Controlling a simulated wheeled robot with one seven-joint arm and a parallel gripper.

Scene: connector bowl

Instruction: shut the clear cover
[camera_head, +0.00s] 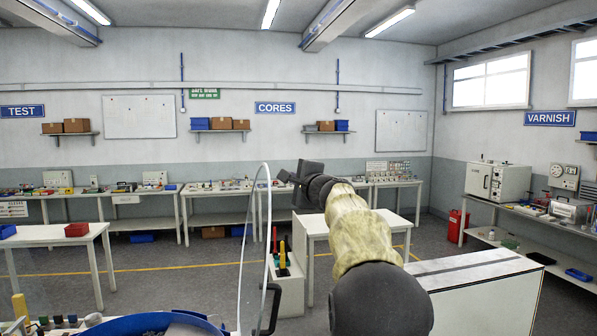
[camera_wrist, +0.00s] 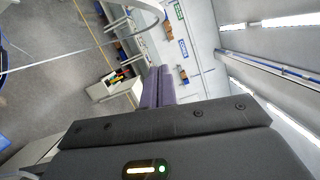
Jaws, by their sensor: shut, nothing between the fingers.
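The clear cover (camera_head: 255,250) stands raised, nearly edge-on, as a thin transparent disc with a pale rim. A dark handle (camera_head: 269,311) is on its lower right side. Below and left of it, the blue bowl (camera_head: 150,325) shows only its upper rim at the bottom edge. My gripper (camera_head: 284,177) is up near the top of the cover, just right of its rim in the picture; I cannot tell whether they touch. In the wrist view my gripper's fingers (camera_wrist: 158,84) are together and empty. A thin pale curved edge (camera_wrist: 80,53), probably the cover's rim, crosses the upper left there.
A white-topped cabinet (camera_head: 475,270) stands at the lower right. A small stand with coloured handles (camera_head: 283,262) is behind the cover. Small coloured parts (camera_head: 58,321) sit left of the bowl.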

